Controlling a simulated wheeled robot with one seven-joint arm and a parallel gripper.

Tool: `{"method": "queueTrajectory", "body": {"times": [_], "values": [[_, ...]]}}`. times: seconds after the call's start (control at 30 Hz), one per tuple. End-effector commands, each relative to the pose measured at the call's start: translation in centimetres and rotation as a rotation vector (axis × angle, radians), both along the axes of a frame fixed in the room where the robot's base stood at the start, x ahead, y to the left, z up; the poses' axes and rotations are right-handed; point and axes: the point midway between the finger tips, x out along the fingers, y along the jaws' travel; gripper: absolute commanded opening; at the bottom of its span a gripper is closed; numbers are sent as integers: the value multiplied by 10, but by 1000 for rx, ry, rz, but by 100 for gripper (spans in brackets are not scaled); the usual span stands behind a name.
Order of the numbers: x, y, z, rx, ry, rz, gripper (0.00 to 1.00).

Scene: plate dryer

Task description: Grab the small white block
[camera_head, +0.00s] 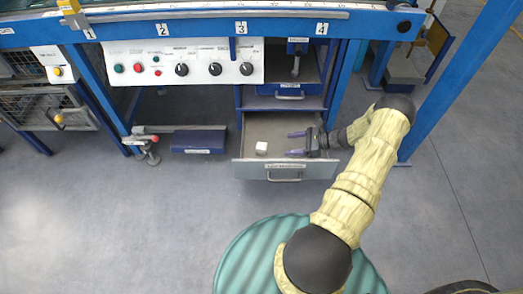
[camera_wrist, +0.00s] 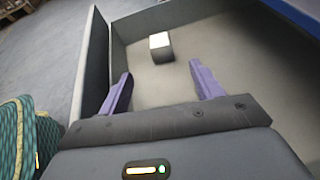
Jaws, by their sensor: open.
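The small white block (camera_head: 261,148) sits on the floor of the pulled-out drawer (camera_head: 240,171), toward its left side in the head view. In the wrist view the block (camera_wrist: 160,46) lies beyond the fingertips, roughly midway between them. My gripper (camera_head: 290,143) reaches in from the right, over or inside the drawer. Its purple fingers are spread open with nothing between them, apart from the block. In the wrist view the gripper (camera_wrist: 160,78) points at the block. I cannot tell the exact height of the fingers above the drawer floor.
The drawer walls (camera_wrist: 95,62) stand close around the fingers. A blue box (camera_head: 198,141) lies left of the drawer. Open grey floor (camera_head: 130,220) is in front.

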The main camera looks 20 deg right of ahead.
Motion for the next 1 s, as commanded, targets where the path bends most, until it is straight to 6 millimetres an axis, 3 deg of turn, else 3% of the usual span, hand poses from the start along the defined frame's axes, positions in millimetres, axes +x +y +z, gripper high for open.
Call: {"method": "queueTrajectory", "body": {"times": [0.4,0.83,1.0], "values": [[34,56,-29,-1,0,1,65],[39,62,-30,-1,0,0,65],[47,76,-37,-2,-1,5,65]]}}
